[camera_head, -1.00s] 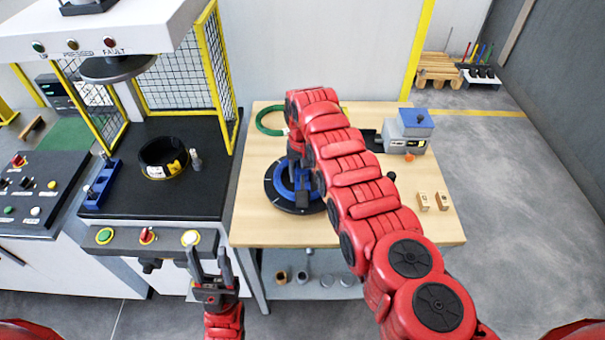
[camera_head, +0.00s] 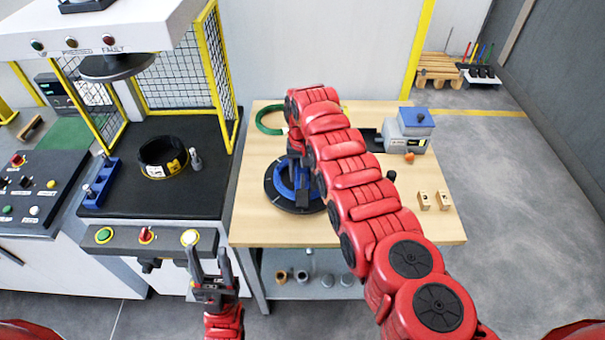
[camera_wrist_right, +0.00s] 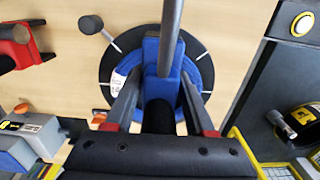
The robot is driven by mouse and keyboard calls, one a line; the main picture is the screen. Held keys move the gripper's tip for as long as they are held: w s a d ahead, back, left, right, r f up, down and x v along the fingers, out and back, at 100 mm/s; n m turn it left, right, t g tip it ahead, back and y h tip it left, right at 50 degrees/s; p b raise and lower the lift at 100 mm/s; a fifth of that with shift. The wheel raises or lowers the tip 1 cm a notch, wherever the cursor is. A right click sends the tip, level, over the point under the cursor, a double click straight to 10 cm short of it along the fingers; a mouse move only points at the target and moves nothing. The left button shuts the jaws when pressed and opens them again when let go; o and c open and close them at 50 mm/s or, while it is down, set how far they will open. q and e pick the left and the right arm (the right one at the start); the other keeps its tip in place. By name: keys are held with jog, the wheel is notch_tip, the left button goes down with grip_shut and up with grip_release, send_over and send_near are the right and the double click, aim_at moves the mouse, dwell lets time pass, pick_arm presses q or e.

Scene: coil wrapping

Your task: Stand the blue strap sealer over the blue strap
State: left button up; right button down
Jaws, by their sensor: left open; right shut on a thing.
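The blue strap sealer (camera_wrist_right: 192,72), with a grey lever (camera_wrist_right: 170,35), is between the fingers of my right gripper (camera_wrist_right: 160,108), which is shut on it. In the right wrist view it sits over the blue ring (camera_wrist_right: 207,62) on a black round turntable (camera_wrist_right: 111,50). The ring also shows in the head view (camera_head: 283,182), partly behind my right arm. I cannot tell the blue strap apart from the ring, or whether the sealer touches it. My left gripper (camera_head: 208,257) is open and empty in front of the press station, away from the sealer.
A red tool (camera_wrist_right: 18,48) lies beside the turntable. The press bed at left holds a black ring (camera_head: 160,158).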

jog(key=shift+f+b, duration=2.15)
jog(key=shift+f, duration=0.3)
jog(key=shift+c, duration=0.9)
grip_release()
notch_tip(320, 180, up, 11)
jog(key=b, duration=0.3)
jog(key=shift+r+b, duration=0.15)
jog(key=shift+b, duration=0.2)
notch_tip(320, 180, up, 5)
jog(key=p, duration=0.4)
jog(key=shift+r, duration=0.1)
jog(key=shift+s+r+p, duration=0.1)
jog(key=shift+r+p, duration=0.4)
jog(key=shift+p, duration=0.25)
jog(key=shift+f, duration=0.1)
